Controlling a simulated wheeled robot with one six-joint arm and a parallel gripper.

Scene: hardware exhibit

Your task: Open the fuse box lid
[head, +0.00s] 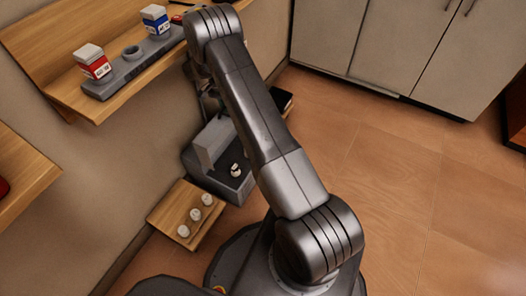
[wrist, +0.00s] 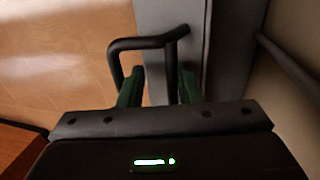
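The grey fuse box (head: 222,178) stands low against the wall in the head view, left of my arm. A lighter grey block or panel (head: 209,146) rises at its back; I cannot tell whether this is the lid. A small white and black piece (head: 236,170) shows on the box's dark face. In the wrist view, a dark bent handle (wrist: 146,43) is in front of a grey panel (wrist: 222,45). My gripper (wrist: 160,88) has its green fingers apart, with one leg of the handle between them. The arm mostly hides the gripper in the head view.
A small wooden shelf (head: 172,210) with three white round pieces (head: 195,214) is beside the box. Above, a wooden shelf (head: 60,88) carries a grey holder (head: 121,76) with red-white and blue-white blocks. Grey cabinets (head: 400,45) stand at the back. Open floor (head: 420,190) lies right.

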